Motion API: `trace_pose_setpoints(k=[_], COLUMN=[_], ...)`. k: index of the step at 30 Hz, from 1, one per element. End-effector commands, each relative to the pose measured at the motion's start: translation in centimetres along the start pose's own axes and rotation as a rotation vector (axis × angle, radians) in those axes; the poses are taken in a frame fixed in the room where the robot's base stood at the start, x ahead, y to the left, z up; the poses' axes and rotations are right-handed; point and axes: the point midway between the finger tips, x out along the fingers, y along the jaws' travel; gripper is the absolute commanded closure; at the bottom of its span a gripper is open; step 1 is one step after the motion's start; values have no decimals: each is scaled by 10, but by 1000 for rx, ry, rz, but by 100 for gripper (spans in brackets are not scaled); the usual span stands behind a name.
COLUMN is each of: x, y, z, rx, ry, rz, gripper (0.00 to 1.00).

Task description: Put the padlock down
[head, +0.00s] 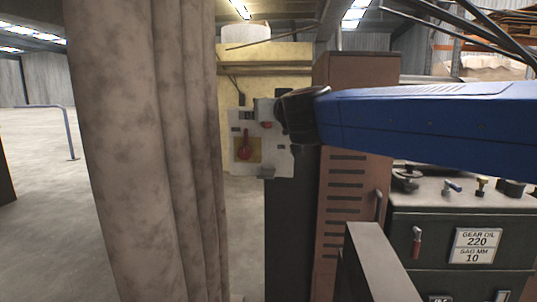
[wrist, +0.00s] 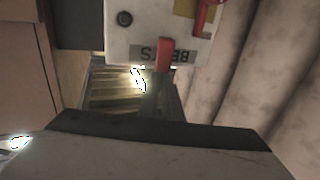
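I cannot make out a padlock for certain. A small red block (wrist: 165,55) hangs in front of an upside-down label on a grey switch panel (wrist: 120,45) in the wrist view; it may be the padlock. In the head view the same panel (head: 278,158) stands beyond the thick column, with a small red piece (head: 266,125) near its top. A red handle (head: 244,149) sits on a yellow plate at its lower left. My blue arm reaches in from the right and its dark end (head: 298,115) overlaps the panel's right edge.
A brown slotted cabinet (head: 350,215) stands right of the panel. Open floor (head: 35,200) lies at the far left.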

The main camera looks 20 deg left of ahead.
Motion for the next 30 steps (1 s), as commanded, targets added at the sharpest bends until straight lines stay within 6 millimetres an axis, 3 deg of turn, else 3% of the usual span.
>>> trace_pose_setpoints(k=[16, 23, 30], x=[0, 0, 0], y=[0, 0, 0], z=[82, 98, 127], rx=[-2, -1, -1], ry=[-2, -1, -1], rz=[0, 0, 0], gripper=[100, 100, 100])
